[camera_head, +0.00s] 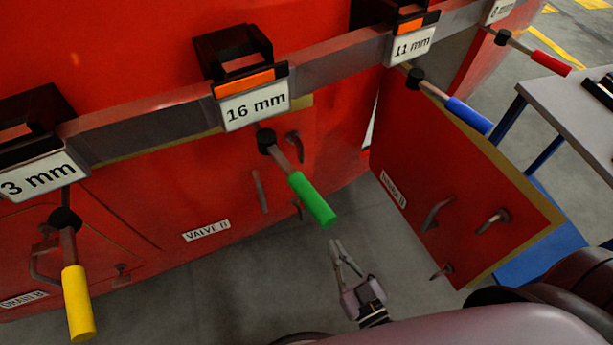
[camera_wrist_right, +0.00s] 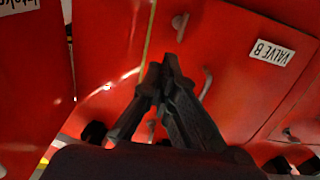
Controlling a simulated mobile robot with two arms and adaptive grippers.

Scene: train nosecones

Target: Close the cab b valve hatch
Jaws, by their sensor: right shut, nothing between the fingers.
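The valve B hatch (camera_head: 229,190) is a red panel with a white VALVE B label and several grey handles at its right. A yellowish edge shows along its top and upper right corner; I cannot tell if it sits fully flush. It also shows upside down in the right wrist view (camera_wrist_right: 240,85), with a yellowish edge line to its left. My right gripper (camera_head: 346,257) is shut and empty, low and to the right of the hatch. In the right wrist view its fingertips (camera_wrist_right: 163,66) overlap the hatch's edge region; contact is unclear. My left gripper is out of view.
Another red hatch (camera_head: 455,190) stands wide open at the right. A grey rail (camera_head: 335,60) with size labels crosses above, with yellow (camera_head: 77,303), green (camera_head: 312,199), blue (camera_head: 468,115) and red (camera_head: 551,63) handled tools hanging. A table (camera_head: 565,110) stands right.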

